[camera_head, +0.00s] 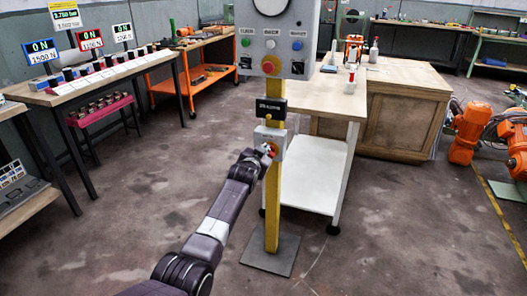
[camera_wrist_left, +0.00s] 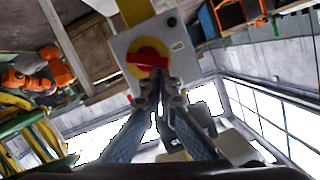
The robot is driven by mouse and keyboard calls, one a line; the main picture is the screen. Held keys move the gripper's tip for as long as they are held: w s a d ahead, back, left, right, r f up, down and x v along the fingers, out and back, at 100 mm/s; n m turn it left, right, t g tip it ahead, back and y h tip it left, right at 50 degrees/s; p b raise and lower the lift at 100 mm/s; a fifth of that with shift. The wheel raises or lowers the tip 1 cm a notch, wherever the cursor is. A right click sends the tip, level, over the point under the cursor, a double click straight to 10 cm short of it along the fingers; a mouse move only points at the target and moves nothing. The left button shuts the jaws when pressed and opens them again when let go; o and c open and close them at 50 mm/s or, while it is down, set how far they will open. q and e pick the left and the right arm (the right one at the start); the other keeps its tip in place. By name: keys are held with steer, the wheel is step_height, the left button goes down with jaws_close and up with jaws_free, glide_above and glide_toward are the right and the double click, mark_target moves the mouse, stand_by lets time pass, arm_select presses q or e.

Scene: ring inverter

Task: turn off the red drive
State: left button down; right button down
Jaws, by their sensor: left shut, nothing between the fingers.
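A grey box (camera_head: 270,138) is mounted low on a yellow post (camera_head: 273,205). In the left wrist view its rotary switch has a yellow disc (camera_wrist_left: 149,46) and a red handle (camera_wrist_left: 147,62) lying nearly level in the picture. My left gripper (camera_head: 268,152) is shut and empty, with its fingertips (camera_wrist_left: 160,92) just below the handle; I cannot tell whether they touch it. My right gripper is out of view.
A larger control panel (camera_head: 305,45) with a gauge and coloured buttons tops the post. A dark label box (camera_head: 271,109) sits below it. A wooden bench (camera_head: 405,85) and white shelf (camera_head: 315,165) stand behind. An orange robot (camera_head: 466,133) is at right. The front floor is clear.

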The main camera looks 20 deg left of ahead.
arm_select(q)
steer(key=shift+w+a+f+n+h+p, duration=0.1)
steer(key=shift+a+f+n+h+p, duration=0.25)
steer(key=shift+n, duration=0.65)
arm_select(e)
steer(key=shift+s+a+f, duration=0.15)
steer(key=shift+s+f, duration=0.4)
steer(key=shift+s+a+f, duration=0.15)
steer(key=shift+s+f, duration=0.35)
arm_select(q)
steer(key=v, duration=1.2)
steer(key=shift+r, duration=0.25)
steer(key=shift+a, duration=0.1)
